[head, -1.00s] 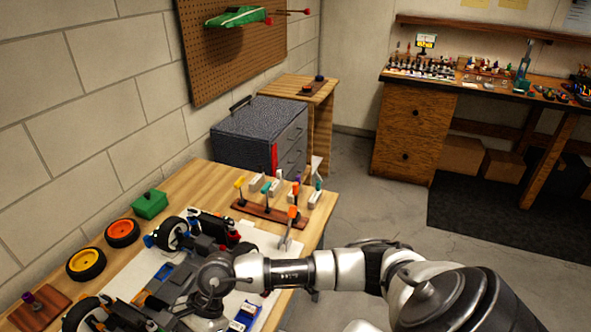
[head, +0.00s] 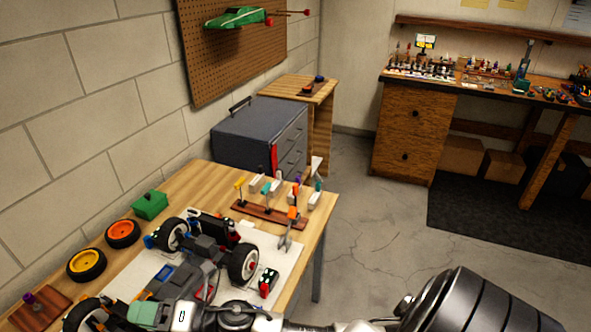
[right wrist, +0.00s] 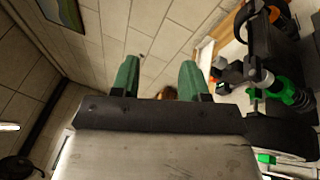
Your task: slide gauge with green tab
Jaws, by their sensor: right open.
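A tool rack (head: 268,215) at the far right end of the wooden table holds several small tools with coloured tabs. A pale piece (head: 314,200) there has a teal-green tab (head: 318,184) above it, and another teal tab (head: 266,187) stands to its left. I cannot tell which, if any, is the slide gauge. My right gripper (head: 150,314) is low at the near side of the car, away from the rack. In the right wrist view its green fingers (right wrist: 160,78) are apart with nothing between them. My left gripper is out of view.
The partly built RC car (head: 185,265) lies on a white mat, its green spring (right wrist: 291,92) at the right of the wrist view. A yellow wheel (head: 86,265), an orange wheel (head: 122,234) and a green box (head: 150,205) line the wall side. A grey toolbox (head: 255,135) stands behind.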

